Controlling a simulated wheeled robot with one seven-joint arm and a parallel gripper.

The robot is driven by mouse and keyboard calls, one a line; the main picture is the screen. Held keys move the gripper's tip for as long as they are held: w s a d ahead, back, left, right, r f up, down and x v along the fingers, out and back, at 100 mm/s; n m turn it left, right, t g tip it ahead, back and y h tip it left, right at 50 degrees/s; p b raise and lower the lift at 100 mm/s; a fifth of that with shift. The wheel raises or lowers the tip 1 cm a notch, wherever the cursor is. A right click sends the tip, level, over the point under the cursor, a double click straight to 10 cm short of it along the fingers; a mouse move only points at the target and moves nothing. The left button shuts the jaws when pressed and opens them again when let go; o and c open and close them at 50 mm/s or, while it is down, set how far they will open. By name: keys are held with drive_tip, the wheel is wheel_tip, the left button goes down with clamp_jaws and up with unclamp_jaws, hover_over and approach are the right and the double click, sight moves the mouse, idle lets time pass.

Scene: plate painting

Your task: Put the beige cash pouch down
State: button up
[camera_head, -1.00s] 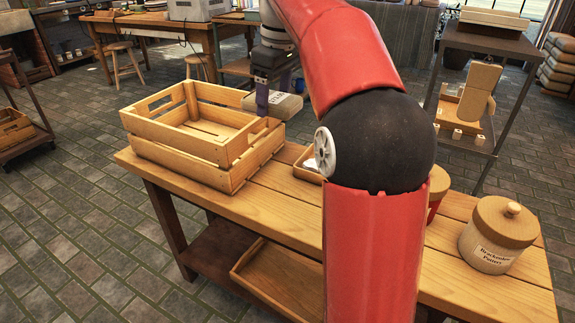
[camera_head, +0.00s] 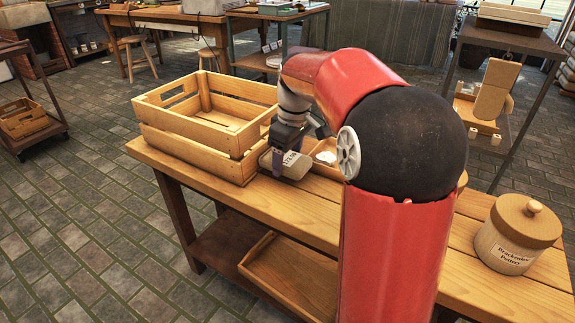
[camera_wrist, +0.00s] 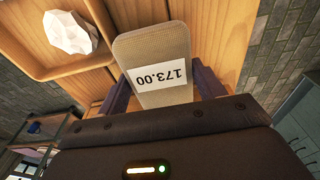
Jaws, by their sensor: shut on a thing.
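The beige cash pouch (camera_head: 293,165) carries a white label and is held in my gripper (camera_head: 281,165). In the wrist view the pouch (camera_wrist: 152,45) sits between the two purple fingers of my gripper (camera_wrist: 160,90), and its label reads 173.00. The pouch is low over the wooden table (camera_head: 325,212), right of the slatted crate. I cannot tell whether it touches the tabletop. My red and black arm hides part of the table.
An empty slatted wooden crate (camera_head: 172,146) stands on the table's left end. A shallow wooden tray (camera_wrist: 100,62) holds a white lump (camera_wrist: 69,32) beside the pouch. A lidded jar (camera_head: 514,240) stands at the right. A lower shelf holds another tray (camera_head: 290,275).

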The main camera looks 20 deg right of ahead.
wheel_tip(320, 180, down, 2)
drive_tip(key=shift+f, duration=0.15)
drive_tip(key=o, duration=1.1)
